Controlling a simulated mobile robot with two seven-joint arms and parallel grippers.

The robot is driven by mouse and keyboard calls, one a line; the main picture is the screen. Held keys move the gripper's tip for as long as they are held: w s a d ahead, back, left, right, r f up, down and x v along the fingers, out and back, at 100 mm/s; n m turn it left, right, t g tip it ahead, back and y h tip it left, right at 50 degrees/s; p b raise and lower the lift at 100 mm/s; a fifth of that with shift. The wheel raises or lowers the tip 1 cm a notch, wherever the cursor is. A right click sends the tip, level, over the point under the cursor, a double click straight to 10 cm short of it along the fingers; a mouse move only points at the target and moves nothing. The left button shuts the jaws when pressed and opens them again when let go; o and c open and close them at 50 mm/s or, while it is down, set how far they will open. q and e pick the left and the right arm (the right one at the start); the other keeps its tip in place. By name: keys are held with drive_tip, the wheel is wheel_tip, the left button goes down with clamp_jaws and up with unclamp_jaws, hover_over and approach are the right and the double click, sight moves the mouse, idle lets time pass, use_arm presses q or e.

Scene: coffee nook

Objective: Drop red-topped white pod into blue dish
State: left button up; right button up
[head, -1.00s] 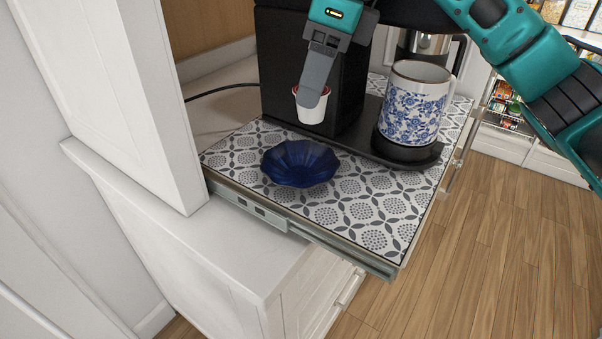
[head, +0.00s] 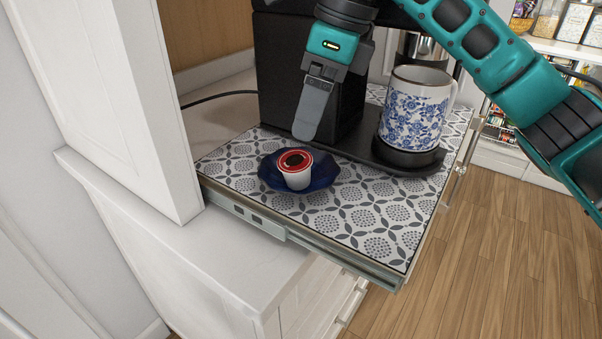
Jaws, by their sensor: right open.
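The white pod with a red top (head: 296,170) sits in the blue dish (head: 325,176), tilted a little, its red lid facing up. The dish stands on the patterned pull-out shelf. My right gripper (head: 306,132) is open and empty, just above and behind the pod, with a gap between them. One finger mostly hides the other from this angle. My left gripper is not in view.
A black coffee machine (head: 275,75) stands behind the dish. A blue-flowered white mug (head: 412,110) stands on its black base to the right. The patterned shelf (head: 372,222) is clear at the front. A white cabinet panel (head: 120,100) rises at the left.

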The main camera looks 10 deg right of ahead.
drive_tip(key=shift+r, duration=0.1)
use_arm(q)
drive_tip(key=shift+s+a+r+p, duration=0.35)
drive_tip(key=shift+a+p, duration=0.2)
drive_tip(key=shift+p, duration=0.6)
use_arm(e)
drive_tip(key=v, duration=1.2)
drive_tip(key=shift+r, duration=0.4)
